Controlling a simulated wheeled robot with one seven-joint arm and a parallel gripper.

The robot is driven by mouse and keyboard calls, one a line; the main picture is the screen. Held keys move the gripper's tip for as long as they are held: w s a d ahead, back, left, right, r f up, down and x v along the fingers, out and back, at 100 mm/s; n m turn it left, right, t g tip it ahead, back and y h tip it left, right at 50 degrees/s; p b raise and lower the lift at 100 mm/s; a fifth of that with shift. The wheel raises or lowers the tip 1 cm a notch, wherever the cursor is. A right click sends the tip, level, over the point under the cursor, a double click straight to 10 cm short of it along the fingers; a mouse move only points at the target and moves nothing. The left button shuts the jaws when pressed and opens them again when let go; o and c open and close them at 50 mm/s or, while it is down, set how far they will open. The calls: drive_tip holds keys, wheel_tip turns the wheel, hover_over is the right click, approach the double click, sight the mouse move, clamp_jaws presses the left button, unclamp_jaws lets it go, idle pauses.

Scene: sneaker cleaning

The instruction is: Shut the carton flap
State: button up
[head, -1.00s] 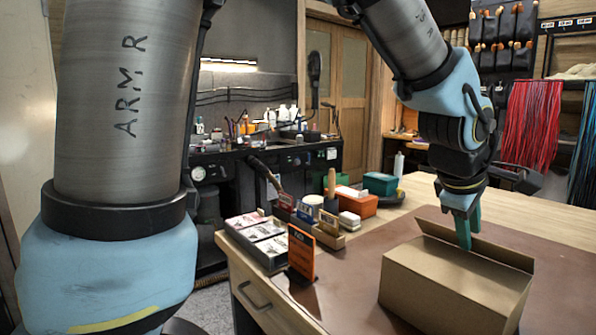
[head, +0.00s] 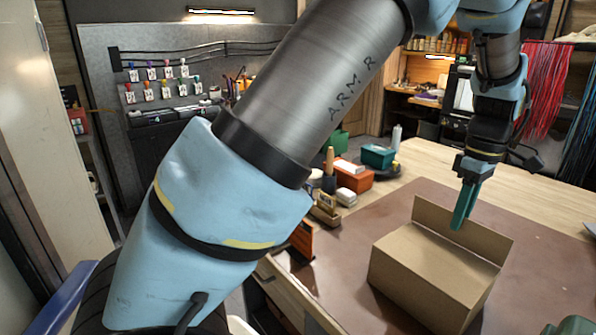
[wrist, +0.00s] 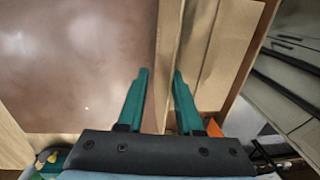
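The brown cardboard carton (head: 425,280) sits on the worktable. Its flap (head: 490,237) stands up along the far edge of its top. My gripper (head: 464,208) points down over the carton, with its teal fingertips close to the flap's upper edge in the head view. In the wrist view my gripper (wrist: 160,90) has its fingers apart, and the flap's edge (wrist: 168,60) runs between them, nearer the right finger. Whether either finger touches the flap is not clear. The carton's top (wrist: 215,65) shows on the right of the wrist view.
A brown mat (head: 345,240) covers much of the wooden table. An orange box (head: 355,178), a green box (head: 378,156) and an orange sign (head: 301,240) stand left of the carton. The mat right of the carton is largely clear.

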wheel_tip(320, 180, up, 10)
drive_tip(key=d+r+b, duration=0.1)
drive_tip(key=b, duration=0.2)
drive_tip(key=w+a+f+m, duration=0.1)
drive_tip(key=w+a+f, duration=0.1)
drive_tip(key=w+a, duration=0.45)
drive_tip(key=w+a+f+m, duration=0.1)
drive_tip(key=w+a+f, duration=0.25)
drive_tip(key=a, duration=0.55)
drive_tip(key=shift+w+a+f+m+t+h+p, duration=0.25)
drive_tip(key=shift+a+f+m, duration=0.25)
drive_tip(key=shift+a, duration=2.35)
drive_tip(key=shift+w+a+f+m+t+h+p, duration=0.15)
drive_tip(key=shift+w+a+f+m+p, duration=0.35)
drive_tip(key=shift+a, duration=2.4)
drive_tip(key=shift+a+f+m+t+h+p, duration=0.15)
drive_tip(key=shift+a+f+m, duration=0.4)
drive_tip(key=shift+a, duration=2.3)
drive_tip(key=shift+d+f, duration=0.1)
drive_tip(key=shift+f, duration=0.05)
